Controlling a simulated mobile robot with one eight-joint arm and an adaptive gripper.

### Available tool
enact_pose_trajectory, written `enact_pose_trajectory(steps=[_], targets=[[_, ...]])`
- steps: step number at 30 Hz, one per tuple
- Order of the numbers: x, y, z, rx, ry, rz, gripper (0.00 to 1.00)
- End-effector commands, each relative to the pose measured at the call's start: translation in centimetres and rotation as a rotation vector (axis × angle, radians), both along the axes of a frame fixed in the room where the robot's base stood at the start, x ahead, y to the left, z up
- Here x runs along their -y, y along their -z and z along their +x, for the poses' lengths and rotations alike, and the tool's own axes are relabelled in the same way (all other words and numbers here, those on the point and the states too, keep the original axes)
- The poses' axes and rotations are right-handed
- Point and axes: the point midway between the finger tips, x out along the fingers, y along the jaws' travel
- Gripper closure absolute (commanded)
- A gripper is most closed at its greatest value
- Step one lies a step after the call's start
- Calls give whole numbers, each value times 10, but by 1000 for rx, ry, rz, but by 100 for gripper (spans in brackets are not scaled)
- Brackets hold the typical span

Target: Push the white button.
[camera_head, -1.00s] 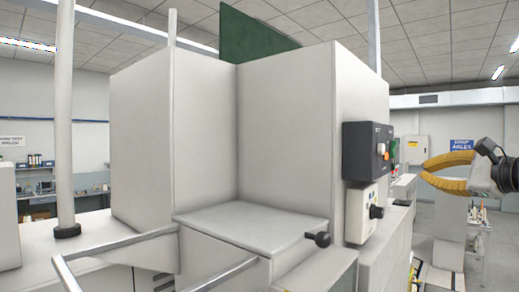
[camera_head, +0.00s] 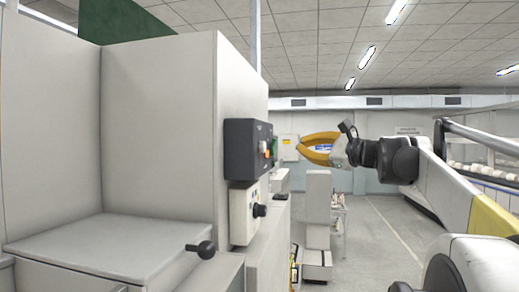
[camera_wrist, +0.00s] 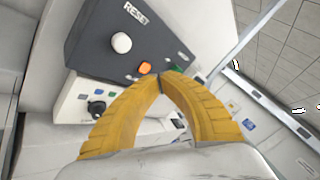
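The white button (camera_wrist: 121,42) is round and sits on a dark panel box (camera_wrist: 85,50) under the label RESET in the wrist view. An orange button (camera_wrist: 145,67) is beside it on the same face. In the head view the dark panel box (camera_head: 239,150) is on the side of a grey machine, its button face seen nearly edge-on. My gripper (camera_wrist: 167,73) has yellow curved fingers whose tips meet, with nothing between them. In the head view my gripper (camera_head: 300,147) is right of the panel box, apart from it, fingers pointing left.
A white control box (camera_head: 242,215) with a black knob (camera_head: 260,210) is just below the dark panel box. The floor (camera_head: 375,240) to the right of the machine is open.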

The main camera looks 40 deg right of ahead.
Motion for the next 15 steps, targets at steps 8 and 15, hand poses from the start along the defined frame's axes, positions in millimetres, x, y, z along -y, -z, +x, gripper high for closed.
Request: enact_pose_trajectory(steps=[8,15], targets=[[-28,1,31,0,-4,0,100],[-44,0,50,0,-3,0,100]])
